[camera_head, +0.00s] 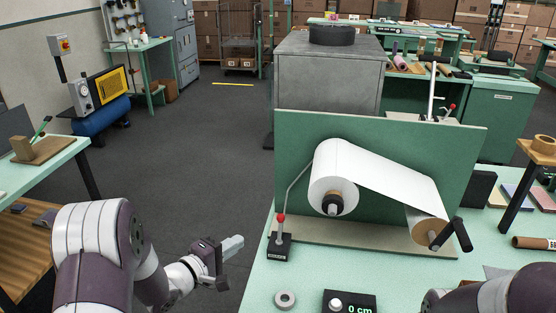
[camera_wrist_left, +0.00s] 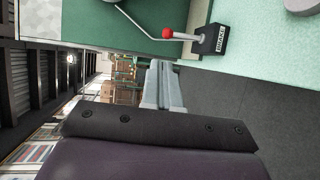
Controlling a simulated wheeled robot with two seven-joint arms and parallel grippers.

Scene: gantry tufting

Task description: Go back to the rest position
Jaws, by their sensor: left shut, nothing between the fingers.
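My left gripper (camera_head: 232,246) is shut and empty in the head view. It points right, over the floor just left of the green table (camera_head: 259,282). Its closed fingers also show in the left wrist view (camera_wrist_left: 161,84). My right arm shows only in part at the bottom right edge of the head view, and its gripper is out of the picture.
A brake lever with a red knob (camera_head: 281,218) stands at the table's left edge, near the left gripper. Behind it are a white roll (camera_head: 333,176) and a green panel (camera_head: 456,150). A grey ring (camera_head: 285,299) and a counter (camera_head: 349,303) sit in front. Dark floor (camera_head: 215,150) lies clear beyond the left arm.

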